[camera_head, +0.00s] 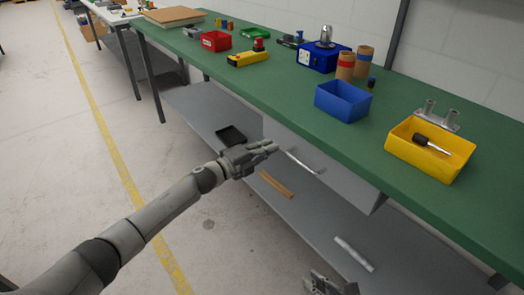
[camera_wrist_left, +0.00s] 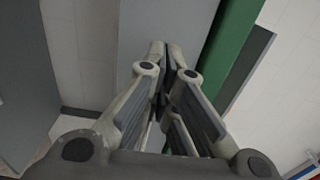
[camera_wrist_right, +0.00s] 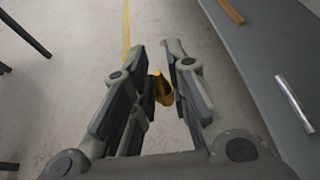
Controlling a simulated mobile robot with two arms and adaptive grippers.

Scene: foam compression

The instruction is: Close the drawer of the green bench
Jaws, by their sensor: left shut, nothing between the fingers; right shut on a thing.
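The green bench (camera_head: 385,97) runs diagonally across the head view. Its grey drawer (camera_head: 335,174) hangs under the front edge, with a pale bar handle (camera_head: 303,163). I cannot tell exactly how far the drawer stands out. My left gripper (camera_head: 275,147) is shut and empty, its fingertips close to the drawer front, left of the handle; contact is unclear. In the left wrist view its fingertips (camera_wrist_left: 165,48) point at a grey panel. My right gripper (camera_head: 330,287) is low at the bottom edge, shut on a small yellow-orange thing (camera_wrist_right: 162,92), well away from the drawer.
The lower shelf (camera_head: 300,217) holds a black tray (camera_head: 231,135), a wooden strip (camera_head: 276,184) and a pale bar (camera_head: 354,254). On the bench top stand a blue bin (camera_head: 342,101), a yellow bin (camera_head: 405,150) and a red bin (camera_head: 216,41). The floor in front is clear.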

